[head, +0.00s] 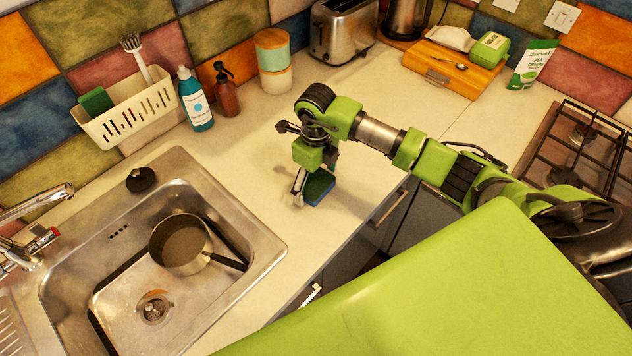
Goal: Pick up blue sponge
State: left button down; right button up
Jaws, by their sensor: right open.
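The blue sponge (319,187) lies on the pale countertop, right of the sink and close to the counter's front edge. It looks blue with a greenish side. My right gripper (308,197) points down at the sponge, with its fingers open. One finger shows on the sponge's left side; the other is hard to make out behind the wrist and sponge. Whether the fingers touch the sponge cannot be told. My left gripper does not show.
A steel sink (100,290) with a saucepan (181,245) is at left. A cream caddy (128,117), teal bottle (196,103) and brown bottle (226,92) stand by the wall. A toaster (343,30) is behind; a gas hob (580,145) is right. The counter left of the gripper is clear.

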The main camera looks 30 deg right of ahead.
jog(key=c, duration=0.8)
jog(key=shift+o, duration=0.2)
jog(key=shift+w+r+b, duration=0.1)
jog(key=shift+r+b, duration=0.6)
jog(key=shift+b, duration=0.1)
jog(key=shift+r+b, duration=0.6)
jog(key=s+a+r, duration=0.1)
jog(key=r, duration=0.1)
jog(key=s+a+r+b, duration=0.1)
jog(key=r, duration=0.1)
jog(key=s+a+r+b, duration=0.1)
jog(key=s+r, duration=0.1)
jog(key=shift+s+r, duration=0.1)
jog(key=shift+r, duration=0.05)
jog(key=s+a+r+b, duration=0.1)
jog(key=s+a+r, duration=0.3)
jog(key=s, duration=0.3)
jog(key=shift+s+a, duration=0.15)
jog(key=shift+a, duration=0.5)
jog(key=shift+c, duration=0.2)
